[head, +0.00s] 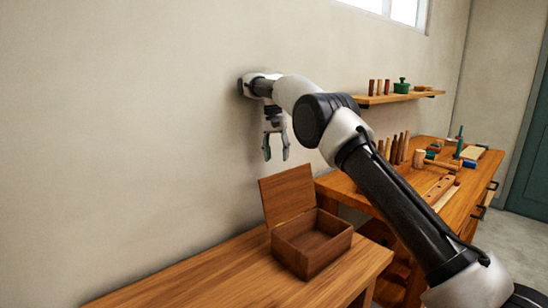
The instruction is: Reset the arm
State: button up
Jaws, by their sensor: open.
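My gripper (275,148) hangs open with its fingers pointing down, in front of the plain wall. It is above and a little behind an open wooden box, with a gap between them. Nothing shows between its fingers. My arm reaches in from the lower right, bends at the elbow and extends left to the gripper.
The wooden box (331,249) stands with its lid up on a wooden bench (222,279); its visible inside looks empty. A workbench (460,207) with mallets and several tools is at the right. A wall shelf (385,98) holds small items. The bench's left part is clear.

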jog(key=s+d+r+n+t+y, duration=0.1)
jog(key=s+d+r+n+t, duration=0.1)
jog(key=s+d+r, duration=1.5)
jog(key=s+d+f+t, duration=0.15)
jog(key=s+d, duration=0.25)
jog(key=s, duration=0.5)
jog(key=s+d+f+t, duration=0.15)
jog(key=s+d, duration=0.25)
jog(key=s, duration=0.6)
jog(key=s+d+f+n, duration=0.1)
jog(key=s+d+f, duration=0.2)
jog(key=s+f, duration=0.6)
jog(key=s, duration=0.4)
jog(key=shift+d+f+n, duration=0.15)
jog(key=shift+f+n, duration=0.1)
jog(key=shift+n, duration=0.05)
